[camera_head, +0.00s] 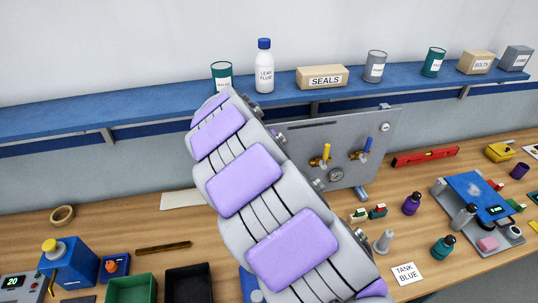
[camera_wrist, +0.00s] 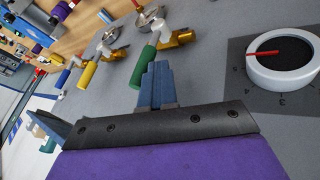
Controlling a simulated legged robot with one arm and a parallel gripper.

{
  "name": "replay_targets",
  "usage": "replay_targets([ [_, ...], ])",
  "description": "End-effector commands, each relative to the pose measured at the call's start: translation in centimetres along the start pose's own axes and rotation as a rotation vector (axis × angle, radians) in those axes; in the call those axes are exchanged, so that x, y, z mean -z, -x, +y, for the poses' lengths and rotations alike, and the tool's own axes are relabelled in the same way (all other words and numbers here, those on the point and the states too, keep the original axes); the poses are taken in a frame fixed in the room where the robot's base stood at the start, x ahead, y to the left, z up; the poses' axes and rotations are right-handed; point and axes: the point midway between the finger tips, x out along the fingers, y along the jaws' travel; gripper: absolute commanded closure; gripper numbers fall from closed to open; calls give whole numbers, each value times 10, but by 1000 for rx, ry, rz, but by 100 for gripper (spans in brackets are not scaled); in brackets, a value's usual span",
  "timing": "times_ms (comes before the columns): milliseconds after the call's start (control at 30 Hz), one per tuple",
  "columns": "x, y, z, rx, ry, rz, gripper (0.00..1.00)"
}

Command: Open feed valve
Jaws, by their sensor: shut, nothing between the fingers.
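A grey upright panel (camera_head: 345,140) at the back of the bench bears a yellow-handled valve (camera_head: 325,154) and a blue-handled valve (camera_head: 364,146). In the wrist view I see a green handle (camera_wrist: 143,66) on a brass valve, with the yellow handle (camera_wrist: 87,75) and blue handle (camera_wrist: 62,79) further left. I cannot read which is the feed valve. My gripper (camera_wrist: 160,78) is shut and empty, its blue fingertips close beside the green handle's lower end; I cannot tell whether they touch. In the head view my arm hides the green handle and my gripper.
A round dial (camera_wrist: 283,56) with a red needle is right of my fingers. A gauge (camera_head: 336,175) sits low on the panel. A blue shelf (camera_head: 130,115) with bottles and boxes runs above. Purple (camera_head: 411,203) and teal (camera_head: 443,247) bottles stand on the bench.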

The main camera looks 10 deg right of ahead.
Motion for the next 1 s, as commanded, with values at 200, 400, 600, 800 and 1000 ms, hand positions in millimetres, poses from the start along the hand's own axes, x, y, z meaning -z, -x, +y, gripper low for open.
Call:
replay_targets([
  [200, 1, -1, 5, 35, -12, -17, 100],
  [400, 3, -3, 12, 88, -30, -38, 100],
  [600, 6, -7, 22, 192, -64, -82, 100],
  [800, 10, -13, 35, 337, -110, -142, 100],
  [1000, 12, -23, 46, 484, -155, -201, 100],
])
